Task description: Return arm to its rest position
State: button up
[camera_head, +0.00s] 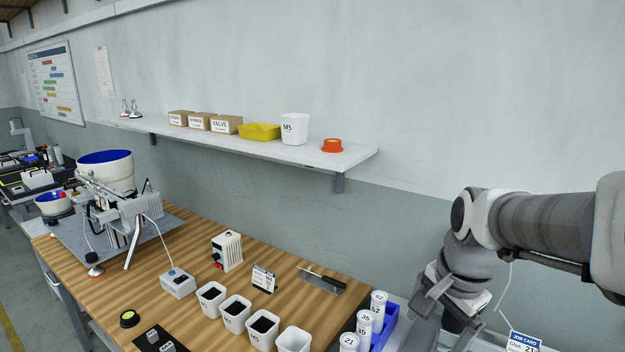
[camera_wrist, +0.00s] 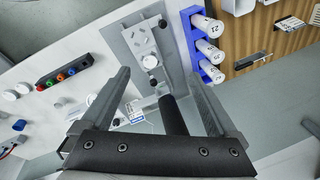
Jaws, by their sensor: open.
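My arm (camera_head: 550,222) reaches in from the right side of the head view, bent down at the wrist. My gripper (camera_head: 446,300) hangs at the lower right, beyond the right end of the wooden bench (camera_head: 190,240). In the wrist view my gripper (camera_wrist: 158,75) is open, with its two fingers spread wide. A dark cylinder (camera_wrist: 172,115) shows between the fingers, below a metal fixture plate (camera_wrist: 148,50). I cannot tell how far it lies from the fingers, and nothing is seen clamped.
A blue rack (camera_head: 389,325) with several white numbered cylinders stands left of my gripper. White bins (camera_head: 236,314) line the bench front. A wall shelf (camera_head: 350,160) runs above the bench. A job card (camera_head: 523,343) is at lower right. Coloured buttons (camera_wrist: 65,72) show in the wrist view.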

jog(key=s+a+r+n+t+p, duration=0.1)
jog(key=s+a+r+n, duration=0.1)
jog(key=s+n, duration=0.3)
jog(key=s+a+r+n+t+p, duration=0.1)
jog(key=s+a+r+n+p, duration=0.1)
jog(key=s+r+n, duration=0.3)
jog(key=shift+s+a+r+n+t, duration=0.15)
jog(key=shift+s+a+n+t, duration=0.3)
jog(key=shift+n, duration=0.55)
